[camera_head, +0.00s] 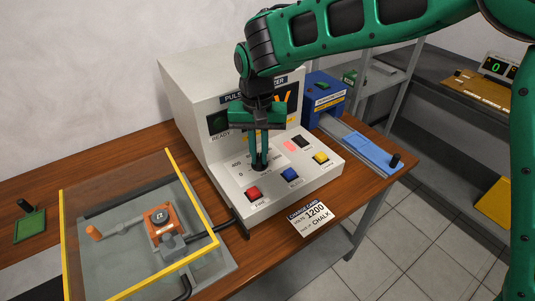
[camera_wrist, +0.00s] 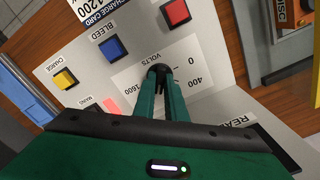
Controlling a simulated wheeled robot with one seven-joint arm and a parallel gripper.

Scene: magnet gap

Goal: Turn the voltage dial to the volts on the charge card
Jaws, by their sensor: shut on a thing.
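The voltage dial (camera_wrist: 158,70) is a small black knob on the light sloping panel of the pulse magnetizer (camera_head: 190,95). Around it the wrist view shows the word VOLTS and the marks 0, 400 and 1600. My gripper (camera_head: 259,163) points down and its two green fingers are shut on the dial; it also shows in the wrist view (camera_wrist: 162,82). The dial's pointer is hidden or too small to read.
A red button (camera_head: 253,193), a blue button (camera_head: 290,174) and a yellow button (camera_head: 320,158) sit on the panel close around the dial. A clear yellow-edged guard (camera_head: 130,230) stands over a fixture at the left. A blue slide (camera_head: 370,150) is at the right.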

